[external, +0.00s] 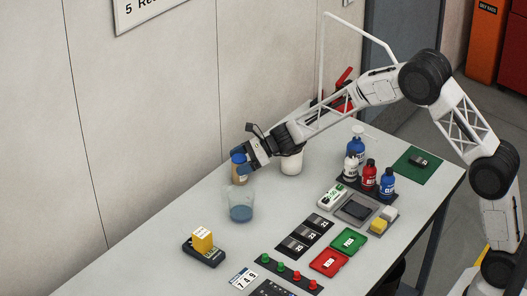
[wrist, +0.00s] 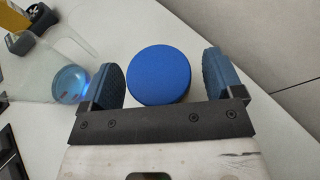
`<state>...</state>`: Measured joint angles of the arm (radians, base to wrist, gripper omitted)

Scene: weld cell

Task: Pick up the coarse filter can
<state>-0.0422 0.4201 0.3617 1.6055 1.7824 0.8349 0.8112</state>
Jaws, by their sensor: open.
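A can with a round blue lid and tan body (external: 239,174) stands upright on the table at the left of my arm; I cannot read its label. In the wrist view its blue lid (wrist: 158,75) lies between the two blue finger pads, nearer the left one. My gripper (external: 245,163) is open around the top of this can, with narrow gaps showing beside the lid. The gripper hides part of the can in the external view. A white can (external: 291,164) stands just behind my gripper, partly hidden by the wrist.
A clear beaker with blue liquid (external: 240,206) stands close in front of the blue-lidded can. A yellow block on a dark device (external: 203,244) sits at front left. Several bottles (external: 369,176) and trays (external: 330,262) fill the right.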

